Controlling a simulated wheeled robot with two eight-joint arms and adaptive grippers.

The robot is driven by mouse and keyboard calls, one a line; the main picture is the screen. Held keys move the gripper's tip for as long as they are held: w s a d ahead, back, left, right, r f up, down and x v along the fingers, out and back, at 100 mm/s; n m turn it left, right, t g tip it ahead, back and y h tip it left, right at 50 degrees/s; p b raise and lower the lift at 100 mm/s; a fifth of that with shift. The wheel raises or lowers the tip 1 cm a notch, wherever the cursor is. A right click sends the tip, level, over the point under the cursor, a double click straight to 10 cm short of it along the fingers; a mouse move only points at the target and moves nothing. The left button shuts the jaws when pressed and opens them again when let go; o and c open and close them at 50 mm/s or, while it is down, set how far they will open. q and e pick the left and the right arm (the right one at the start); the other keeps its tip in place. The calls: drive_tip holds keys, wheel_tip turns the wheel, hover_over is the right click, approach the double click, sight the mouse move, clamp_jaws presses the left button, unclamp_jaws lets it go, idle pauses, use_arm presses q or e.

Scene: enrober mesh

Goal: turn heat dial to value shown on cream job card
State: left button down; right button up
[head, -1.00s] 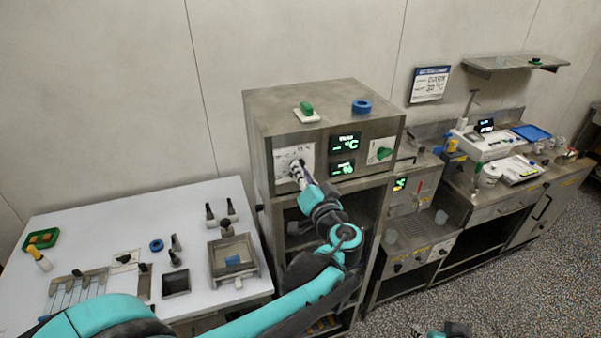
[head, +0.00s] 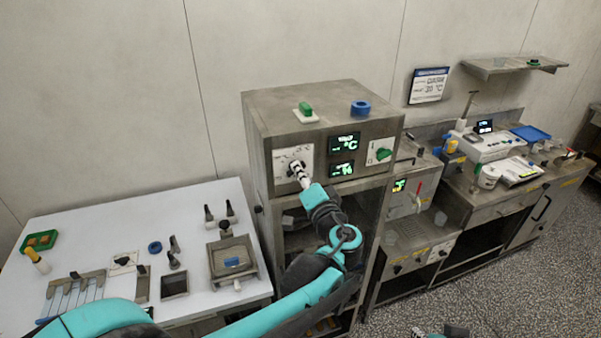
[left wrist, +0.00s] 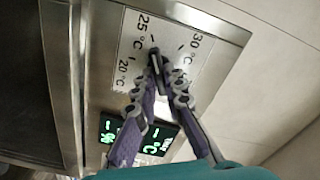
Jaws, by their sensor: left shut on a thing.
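The heat dial's white plate (head: 281,157) is on the upper left front of the steel cabinet. In the left wrist view the plate (left wrist: 128,62) shows 20 °C, 25 °C and 30 °C marks. My left gripper (head: 297,167) is at this plate. In the left wrist view its fingers (left wrist: 161,66) are shut on the dark dial knob (left wrist: 154,58), which lies near the 25 °C mark; its exact setting is hard to read. A pale job card with a blue header (head: 429,86) hangs on the wall; its °C value is small and blurred.
Two green displays (head: 343,144) and a second dial with a green knob (head: 383,154) are right of the plate. A green switch (head: 305,108) and a blue ring (head: 361,107) are on the cabinet top. A white table (head: 100,215) with tools stands left.

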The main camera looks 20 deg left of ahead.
use_arm(q)
drive_tip(key=c, duration=1.6)
unclamp_jaws()
drive_tip(key=v, duration=1.2)
drive_tip(key=shift+w, duration=0.1)
